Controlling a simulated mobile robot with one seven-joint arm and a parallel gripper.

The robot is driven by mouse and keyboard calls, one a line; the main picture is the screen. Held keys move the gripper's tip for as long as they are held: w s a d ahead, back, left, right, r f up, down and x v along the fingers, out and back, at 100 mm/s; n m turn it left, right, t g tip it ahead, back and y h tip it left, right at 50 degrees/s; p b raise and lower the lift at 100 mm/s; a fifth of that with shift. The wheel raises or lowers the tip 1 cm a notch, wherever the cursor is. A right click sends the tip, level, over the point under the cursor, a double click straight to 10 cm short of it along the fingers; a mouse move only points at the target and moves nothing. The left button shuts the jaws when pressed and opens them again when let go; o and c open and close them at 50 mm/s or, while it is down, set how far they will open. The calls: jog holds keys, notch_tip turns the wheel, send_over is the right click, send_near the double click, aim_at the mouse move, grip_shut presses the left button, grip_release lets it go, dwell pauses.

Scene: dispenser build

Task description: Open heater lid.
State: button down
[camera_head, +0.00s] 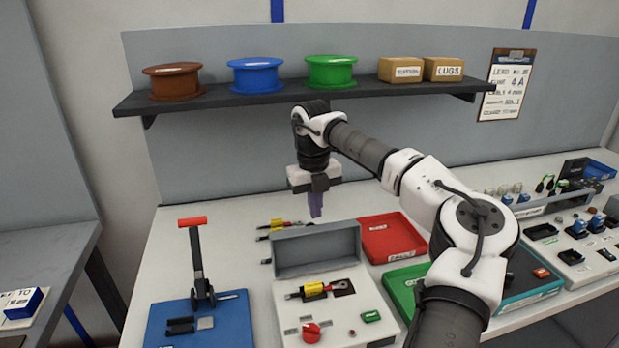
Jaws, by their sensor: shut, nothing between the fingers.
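The heater (290,318) is a pale box on the bench, with a red knob and a green button on its front. Its grey lid (317,252) stands raised along the back of the box, so the top is uncovered.
A blue base with a red-handled lever press (199,265) stands left of the heater. A red tray (391,238) and a green tray (405,290) lie to the right. A shelf (300,100) with spools and boxes spans the back. Tools lie behind the lid.

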jog(key=w+a+r, duration=0.2)
jog(key=w+a, duration=0.1)
jog(key=w, duration=0.6)
jog(key=shift+a+r, duration=0.2)
jog(key=shift+r, duration=0.15)
jog(key=shift+f, duration=0.1)
